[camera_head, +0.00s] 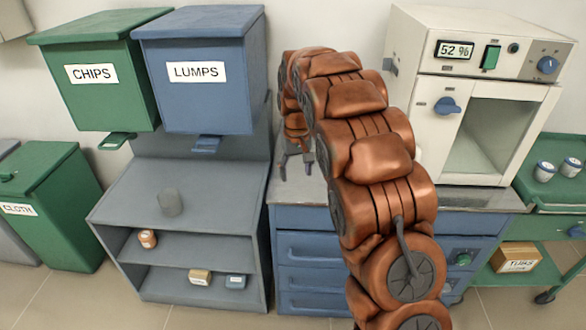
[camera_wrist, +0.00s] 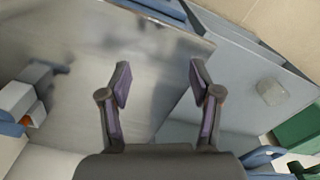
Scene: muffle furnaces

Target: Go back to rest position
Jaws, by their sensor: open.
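My gripper (camera_head: 297,168) hangs over the left end of the metal worktop on the blue drawer unit, next to the grey shelf unit. In the wrist view my gripper (camera_wrist: 160,82) has its two fingers spread wide apart, with nothing between them. The bare metal worktop (camera_wrist: 150,50) shows between and beyond the fingers. My copper-coloured arm arches across the middle of the head view and hides part of the worktop.
Green CHIPS (camera_head: 115,100) and blue LUMPS (camera_head: 200,105) bins hang above. A white furnace (camera_head: 425,75) reading 52 % stands right, near a green cart (camera_head: 540,210). A CLOTH bin (camera_head: 65,215) is left.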

